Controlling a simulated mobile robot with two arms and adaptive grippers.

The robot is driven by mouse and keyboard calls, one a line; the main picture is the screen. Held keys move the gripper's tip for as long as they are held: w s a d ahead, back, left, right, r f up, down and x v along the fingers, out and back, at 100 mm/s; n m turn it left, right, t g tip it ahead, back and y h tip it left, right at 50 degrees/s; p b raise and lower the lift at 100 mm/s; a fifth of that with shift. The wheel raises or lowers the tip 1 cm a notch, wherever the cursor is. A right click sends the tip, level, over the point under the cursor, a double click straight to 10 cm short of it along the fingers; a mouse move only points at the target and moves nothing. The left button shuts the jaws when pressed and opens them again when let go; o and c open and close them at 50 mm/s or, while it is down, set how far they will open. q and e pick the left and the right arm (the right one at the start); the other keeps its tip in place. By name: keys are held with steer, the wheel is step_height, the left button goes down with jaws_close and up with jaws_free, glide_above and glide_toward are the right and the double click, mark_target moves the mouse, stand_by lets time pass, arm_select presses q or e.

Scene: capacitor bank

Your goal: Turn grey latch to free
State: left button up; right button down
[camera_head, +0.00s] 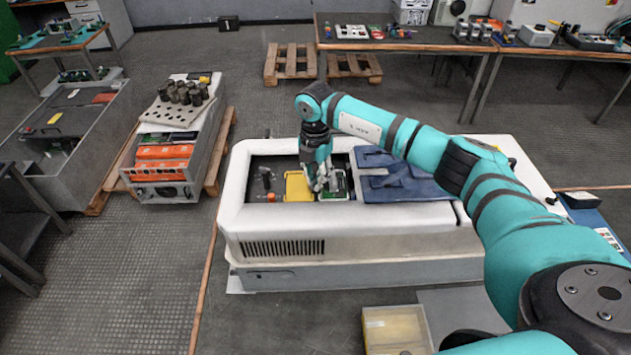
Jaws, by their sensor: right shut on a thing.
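My right gripper (319,187) reaches down into the open top of the white unit (232,200). It is shut on what looks like the grey latch, beside a green circuit board (338,184). The fingers hide most of the latch, so its turn angle cannot be made out. A yellow piece (298,186) lies just left of the gripper in the same recess. My left gripper is not in view.
A black upright part (266,178) and an orange knob (271,197) sit left in the recess. An orange-fronted module (160,172) stands at left. A yellowish box (396,330) is in front. Floor at front left is clear.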

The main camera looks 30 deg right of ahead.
mark_target(315, 180)
steer(key=n+b, duration=0.2)
steer(key=n, duration=0.1)
steer(key=shift+n, duration=0.3)
steer(key=shift+n+b, duration=1.05)
steer(key=shift+n, duration=0.45)
steer(key=shift+r, duration=0.1)
steer(key=c, duration=1.3)
jaws_free()
steer(key=shift+c, duration=0.2)
step_height(315, 180, up, 12)
